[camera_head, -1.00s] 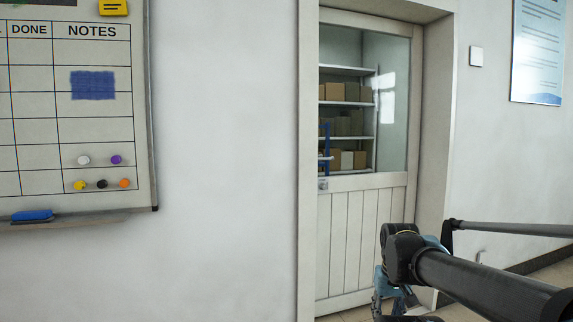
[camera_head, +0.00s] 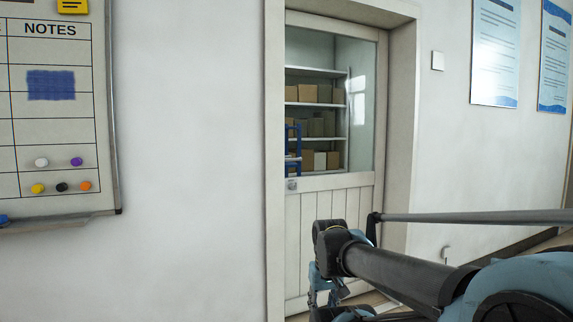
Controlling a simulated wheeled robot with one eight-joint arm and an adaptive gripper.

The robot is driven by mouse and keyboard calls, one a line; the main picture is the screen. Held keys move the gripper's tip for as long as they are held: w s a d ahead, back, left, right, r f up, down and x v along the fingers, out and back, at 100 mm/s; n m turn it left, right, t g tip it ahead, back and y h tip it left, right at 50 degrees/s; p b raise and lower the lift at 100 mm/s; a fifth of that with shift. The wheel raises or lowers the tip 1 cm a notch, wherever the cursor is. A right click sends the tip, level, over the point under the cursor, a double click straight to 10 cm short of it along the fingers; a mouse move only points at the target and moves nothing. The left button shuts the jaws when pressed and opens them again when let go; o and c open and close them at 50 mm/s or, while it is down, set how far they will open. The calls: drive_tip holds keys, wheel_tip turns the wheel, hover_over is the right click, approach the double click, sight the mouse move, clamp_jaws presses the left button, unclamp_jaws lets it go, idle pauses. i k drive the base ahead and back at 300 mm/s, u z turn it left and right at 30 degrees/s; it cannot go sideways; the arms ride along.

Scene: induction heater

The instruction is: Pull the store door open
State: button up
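The store door (camera_head: 337,185) is pale, with a glass upper part and a planked lower part. It stands mid-picture in its frame and looks shut. A small grey lock or handle plate (camera_head: 291,184) sits at its left edge, just below the glass. My arm reaches in from the lower right and hides part of the door's lower right. My gripper (camera_head: 328,291) hangs at the arm's end, low in front of the planks, below and right of the plate and apart from it. Its fingers are partly hidden, so I cannot tell if they are open.
Shelves with boxes (camera_head: 308,93) and a blue ladder-like object (camera_head: 293,142) show through the glass. A whiteboard (camera_head: 60,120) hangs at left, and posters (camera_head: 496,52) and a switch (camera_head: 437,61) at right. The wall between whiteboard and door is bare.

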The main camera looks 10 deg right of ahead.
sight(350, 197)
drive_tip(key=i, duration=0.95)
drive_tip(key=z, duration=0.05)
